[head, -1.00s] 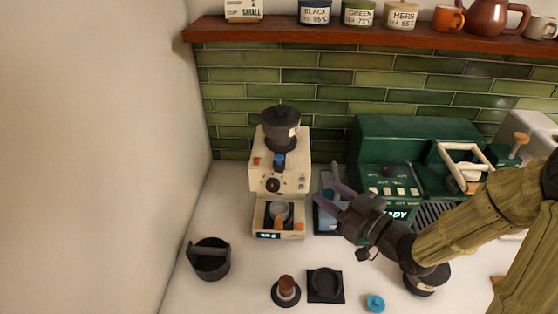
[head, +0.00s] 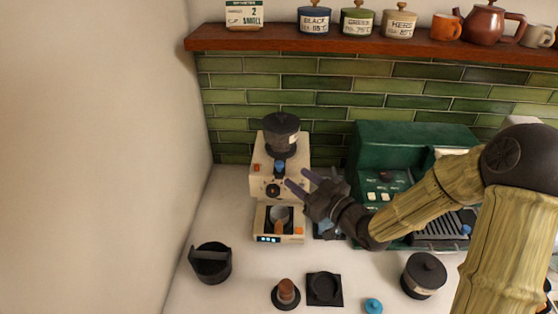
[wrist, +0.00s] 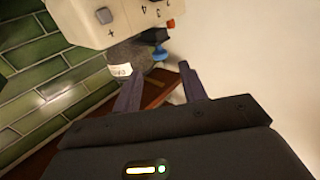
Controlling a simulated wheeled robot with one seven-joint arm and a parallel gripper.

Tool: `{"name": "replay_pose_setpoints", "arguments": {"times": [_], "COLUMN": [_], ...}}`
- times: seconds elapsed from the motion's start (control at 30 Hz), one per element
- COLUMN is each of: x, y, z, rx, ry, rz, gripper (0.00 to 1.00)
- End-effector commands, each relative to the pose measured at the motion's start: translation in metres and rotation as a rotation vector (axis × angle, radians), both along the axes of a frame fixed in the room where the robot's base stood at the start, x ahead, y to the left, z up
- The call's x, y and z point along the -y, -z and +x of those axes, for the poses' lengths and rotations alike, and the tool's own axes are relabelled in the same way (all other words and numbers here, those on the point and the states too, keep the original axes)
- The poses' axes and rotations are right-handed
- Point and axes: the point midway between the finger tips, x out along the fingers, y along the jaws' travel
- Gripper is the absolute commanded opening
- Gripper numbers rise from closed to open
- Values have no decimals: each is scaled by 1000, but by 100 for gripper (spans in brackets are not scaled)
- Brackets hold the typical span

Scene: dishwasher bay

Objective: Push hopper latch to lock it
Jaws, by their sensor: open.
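The cream grinder (head: 263,178) stands on the counter left of centre, with a dark hopper (head: 281,128) on top. The blue hopper latch (head: 280,166) shows at the hopper's base; it also shows in the wrist view (wrist: 159,53), beyond the fingertips. My gripper (head: 298,178) is open and empty, just right of the grinder's upper body, with its fingers pointing left toward it. In the wrist view, my gripper (wrist: 158,71) has its two fingers apart, with a visible gap from the latch. Whether the latch is locked cannot be told.
A green machine (head: 390,145) stands right of the grinder, partly behind my arm. A black bin (head: 211,265), a tamper (head: 286,292), a black mat (head: 338,299) and a dark lidded jar (head: 423,277) are in front. A shelf (head: 380,45) runs above.

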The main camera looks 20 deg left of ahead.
Motion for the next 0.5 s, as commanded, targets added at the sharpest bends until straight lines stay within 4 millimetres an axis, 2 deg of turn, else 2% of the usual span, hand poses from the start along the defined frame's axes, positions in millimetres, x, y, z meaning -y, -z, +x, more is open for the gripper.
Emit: {"name": "replay_pose_setpoints", "arguments": {"times": [0.3, 0.5], "x": [-50, -68], "y": [-3, -1], "z": [29, 42], "rx": [-3, -1], "ry": [-3, 1], "rz": [2, 0], "gripper": [42, 42]}}
